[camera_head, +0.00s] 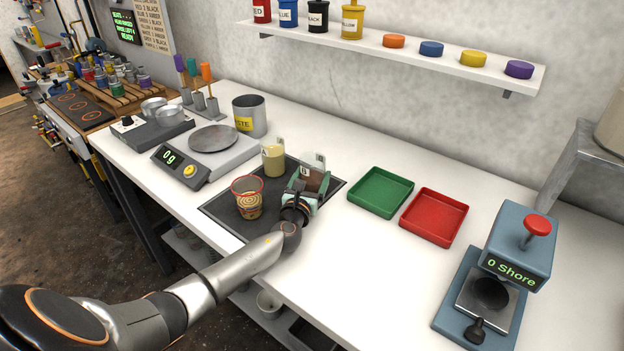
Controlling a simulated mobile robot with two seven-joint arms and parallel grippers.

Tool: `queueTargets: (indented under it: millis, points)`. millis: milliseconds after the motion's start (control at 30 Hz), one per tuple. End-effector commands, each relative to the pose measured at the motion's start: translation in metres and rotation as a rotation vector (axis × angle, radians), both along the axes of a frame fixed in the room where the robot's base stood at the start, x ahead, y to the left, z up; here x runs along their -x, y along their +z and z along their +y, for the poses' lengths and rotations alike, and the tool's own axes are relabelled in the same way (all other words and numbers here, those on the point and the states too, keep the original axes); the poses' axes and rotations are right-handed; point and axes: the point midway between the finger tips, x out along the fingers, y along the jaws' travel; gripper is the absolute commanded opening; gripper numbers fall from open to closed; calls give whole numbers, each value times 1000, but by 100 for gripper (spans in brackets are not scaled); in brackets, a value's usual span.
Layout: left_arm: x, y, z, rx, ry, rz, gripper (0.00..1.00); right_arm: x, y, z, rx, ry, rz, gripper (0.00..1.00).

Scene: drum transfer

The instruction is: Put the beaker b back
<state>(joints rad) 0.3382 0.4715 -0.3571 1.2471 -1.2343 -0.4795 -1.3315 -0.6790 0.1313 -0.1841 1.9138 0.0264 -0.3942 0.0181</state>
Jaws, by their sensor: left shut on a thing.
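My left gripper (303,191) reaches in from the front edge and is shut on a clear beaker with brown contents (315,178), which I take for beaker b; its label is too small to read. The green gripper fingers hide part of it. It is over the right part of the dark mat (222,211); I cannot tell whether it touches the mat. A second beaker with pale yellow contents (273,162) stands upright at the back of the mat. A patterned cup with a red rim (248,203) stands left of the gripper. My right gripper is not in view.
A scale (190,172) reading 0 g and a grey waste can (249,119) stand to the left. A green tray (381,194) and a red tray (433,218) lie to the right, before a Shore tester (519,240). White table is clear behind the trays.

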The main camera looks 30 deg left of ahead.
Motion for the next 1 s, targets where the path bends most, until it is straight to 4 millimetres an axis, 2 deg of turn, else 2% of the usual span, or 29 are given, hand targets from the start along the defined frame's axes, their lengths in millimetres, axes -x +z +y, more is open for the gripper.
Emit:
queueTargets:
  millis: [267,300,400,433,767,867,1000]
  points:
    - [0,-2,0,-1,0,-3,0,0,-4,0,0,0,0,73]
    - [0,-2,0,0,0,0,85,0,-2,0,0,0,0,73]
    - [0,-1,0,0,0,0,97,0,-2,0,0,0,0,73]
    - [0,-1,0,0,0,0,100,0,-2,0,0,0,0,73]
    - [0,3,0,0,0,-1,100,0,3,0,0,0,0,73]
    - [9,1,-3,0,-1,1,100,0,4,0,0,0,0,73]
    - [31,2,-10,0,-2,3,100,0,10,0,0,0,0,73]
